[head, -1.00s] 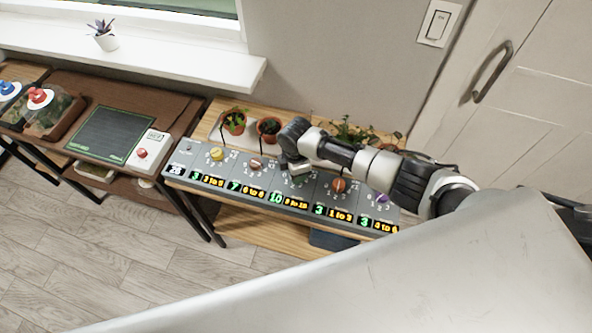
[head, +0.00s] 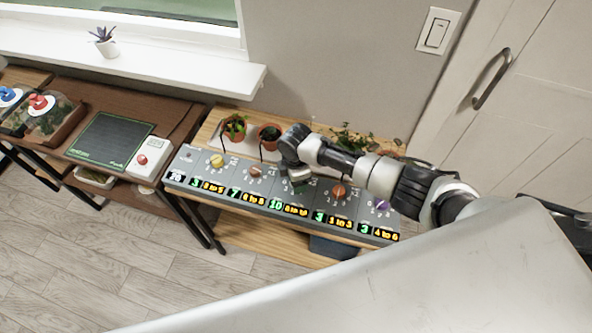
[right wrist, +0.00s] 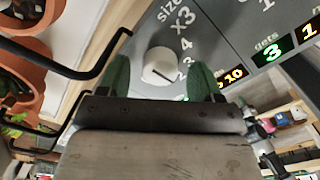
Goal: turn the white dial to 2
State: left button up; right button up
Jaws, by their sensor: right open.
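The white dial (right wrist: 160,66) sits on the grey control panel (head: 236,178) and shows in the right wrist view, with "size", "x3" and numbers printed beside it. In the head view my right gripper hides it. My right gripper (right wrist: 160,78) is open, with one green finger on each side of the dial. I see gaps between the fingers and the dial, and cannot tell how deep the fingertips reach. In the head view the right gripper (head: 299,183) is over the middle of the panel. My left gripper is not in view.
On the same panel are a yellow dial (head: 217,161), a brown dial (head: 255,171), an orange dial (head: 338,191) and a purple dial (head: 381,206). Potted plants (head: 234,128) stand behind the panel. A box with a red button (head: 142,160) stands on the left table.

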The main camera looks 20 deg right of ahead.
notch_tip(320, 180, up, 10)
jog(key=shift+r+b, duration=0.25)
jog(key=shift+b, duration=0.05)
dwell(0.5)
jog(key=s+a+f+m+t+y, duration=0.1)
jog(key=s+a+m+t+y, duration=0.3)
jog(key=s, duration=1)
jog(key=s+d+r+m+h, duration=0.45)
jog(key=s+d+m, duration=0.55)
jog(key=s+m, duration=0.25)
notch_tip(320, 180, down, 27)
jog(key=s+g+b, duration=0.1)
jog(key=g, duration=0.1)
jog(key=s+d+f+g+b, duration=0.1)
jog(key=s+d+f, duration=0.1)
jog(key=s+f, duration=1.4)
jog(key=shift+s+d+f+n, duration=0.15)
jog(key=shift+d+f+n, duration=0.2)
jog(key=shift+f, duration=0.15)
